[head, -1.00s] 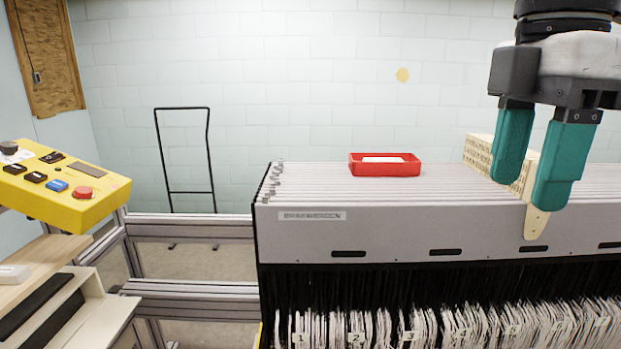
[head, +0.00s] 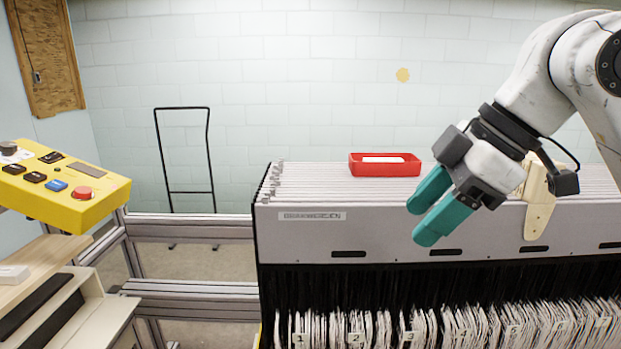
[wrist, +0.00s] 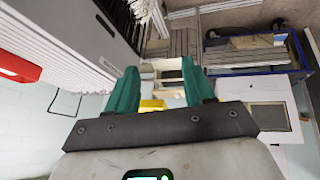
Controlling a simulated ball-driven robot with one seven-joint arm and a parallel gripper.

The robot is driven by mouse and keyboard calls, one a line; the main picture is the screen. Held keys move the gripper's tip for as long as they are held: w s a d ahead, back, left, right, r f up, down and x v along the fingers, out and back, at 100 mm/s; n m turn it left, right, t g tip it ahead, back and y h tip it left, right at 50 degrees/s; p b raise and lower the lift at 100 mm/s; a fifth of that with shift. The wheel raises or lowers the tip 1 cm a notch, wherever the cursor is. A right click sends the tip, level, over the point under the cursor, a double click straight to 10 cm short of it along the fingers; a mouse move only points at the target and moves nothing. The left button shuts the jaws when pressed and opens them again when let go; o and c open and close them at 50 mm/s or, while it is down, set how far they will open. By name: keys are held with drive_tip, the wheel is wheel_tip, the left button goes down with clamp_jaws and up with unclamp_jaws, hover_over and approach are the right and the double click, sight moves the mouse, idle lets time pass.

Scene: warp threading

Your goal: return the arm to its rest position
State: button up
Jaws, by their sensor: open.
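My gripper (head: 427,217) has two teal fingers that point down and to the left, in front of the right-hand part of the grey machine top (head: 310,230) in the head view. The fingers are apart with nothing between them. The wrist view also shows the open teal fingers (wrist: 163,95), with a gap between them. My white arm comes in from the upper right and is bent. A cream, flat piece (head: 540,210) sits on the machine top at the right, partly hidden behind my wrist.
A red tray (head: 385,170) stands on the machine top, just left of and behind my gripper. A yellow control box (head: 60,190) with a red button is at the far left. White numbered threads (head: 440,325) hang below the machine top. A black frame (head: 185,150) stands by the wall.

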wheel_tip(320, 180, down, 16)
drive_tip(key=w+a+m+t+y, duration=0.2)
drive_tip(key=m+y, duration=0.1)
drive_tip(key=m, duration=0.3)
drive_tip(key=s+d+f+m+h, duration=0.1)
drive_tip(key=s+f+m, duration=0.2)
drive_tip(key=f, duration=0.4)
drive_tip(key=s+d+f+m+h, duration=0.1)
drive_tip(key=s+d+f+m, duration=0.15)
drive_tip(key=f, duration=0.55)
drive_tip(key=s+d+f+m+g+h, duration=0.1)
drive_tip(key=s+d+f+h, duration=0.1)
drive_tip(key=s+f, duration=0.4)
drive_tip(key=s+d+f+m+g+h, duration=0.1)
drive_tip(key=s+d+f, duration=0.4)
drive_tip(key=s, duration=0.6)
drive_tip(key=s+d+f+m+g+h, duration=0.1)
drive_tip(key=s+d+f+m+h, duration=0.2)
drive_tip(key=s+f, duration=0.4)
drive_tip(key=shift+s+d+f+g, duration=0.15)
drive_tip(key=shift+s+d+g, duration=0.15)
drive_tip(key=shift+s, duration=0.85)
drive_tip(key=shift+m, duration=0.25)
